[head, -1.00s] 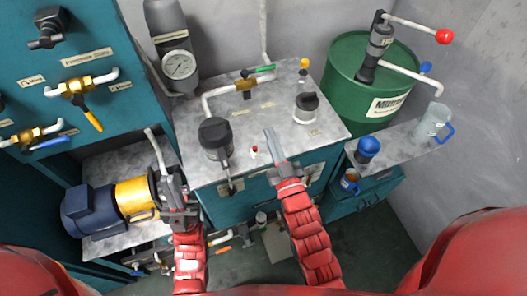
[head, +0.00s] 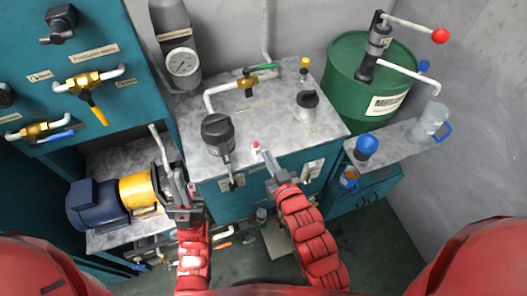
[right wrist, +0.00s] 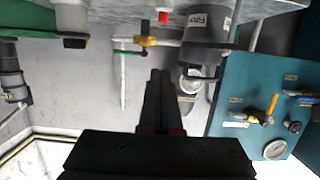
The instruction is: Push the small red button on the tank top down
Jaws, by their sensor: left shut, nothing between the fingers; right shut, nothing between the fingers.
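The small red button (head: 255,145) sits on a white base near the front edge of the grey tank top (head: 228,108). It stands up from the surface in the right wrist view (right wrist: 163,17), close to the tank's edge. My right gripper (head: 266,155) is shut and empty, its tips just to the right of and in front of the button, seemingly apart from it. In the right wrist view the shut fingers (right wrist: 160,78) point towards the tank side, with the button beyond them. My left gripper (head: 173,168) is shut and empty beside the yellow-and-blue motor, left of the tank.
A black-capped filler (head: 217,131) stands left of the button and a black cap (head: 307,101) right of it. A brass valve with a green handle (head: 250,83) is behind. A green drum (head: 362,80) and blue cup (head: 366,145) stand at the right.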

